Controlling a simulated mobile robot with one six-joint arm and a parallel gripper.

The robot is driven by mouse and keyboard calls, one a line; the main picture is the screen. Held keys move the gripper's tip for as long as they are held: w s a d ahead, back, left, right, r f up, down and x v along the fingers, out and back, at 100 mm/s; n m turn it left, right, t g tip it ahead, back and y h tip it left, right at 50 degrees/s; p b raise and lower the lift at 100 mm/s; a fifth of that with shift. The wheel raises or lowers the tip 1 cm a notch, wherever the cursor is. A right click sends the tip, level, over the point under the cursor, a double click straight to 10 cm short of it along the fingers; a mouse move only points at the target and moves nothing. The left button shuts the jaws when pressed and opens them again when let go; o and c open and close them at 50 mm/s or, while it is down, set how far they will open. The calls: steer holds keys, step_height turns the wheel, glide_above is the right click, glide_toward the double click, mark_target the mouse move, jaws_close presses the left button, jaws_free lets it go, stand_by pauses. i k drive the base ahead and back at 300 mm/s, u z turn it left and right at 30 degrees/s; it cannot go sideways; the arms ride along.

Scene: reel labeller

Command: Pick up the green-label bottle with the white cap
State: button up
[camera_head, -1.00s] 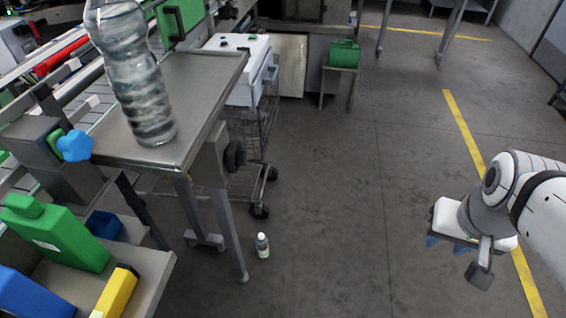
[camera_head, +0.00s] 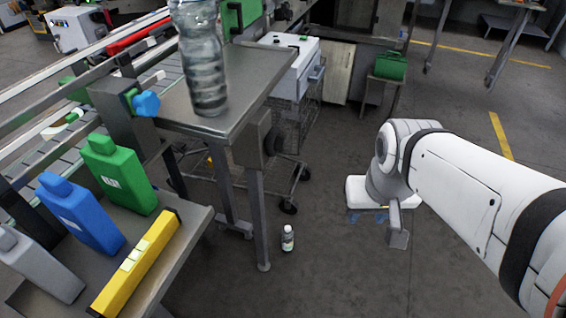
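A small bottle (camera_head: 288,239) with a white cap and a pale, greenish label stands upright on the floor. It is just right of a leg of the metal table. My gripper (camera_head: 366,217) is in the air to the right of the bottle and higher in the picture, clearly apart from it. Its two blue fingertips point down and are spread apart, with nothing between them.
A metal table (camera_head: 250,90) carries a large clear bottle (camera_head: 203,60). A wheeled wire cart (camera_head: 300,130) stands behind. Floor right of the small bottle is clear.

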mark_target(288, 235)
steer(key=z, duration=0.05)
steer(key=i, duration=1)
steer(key=u, duration=0.1)
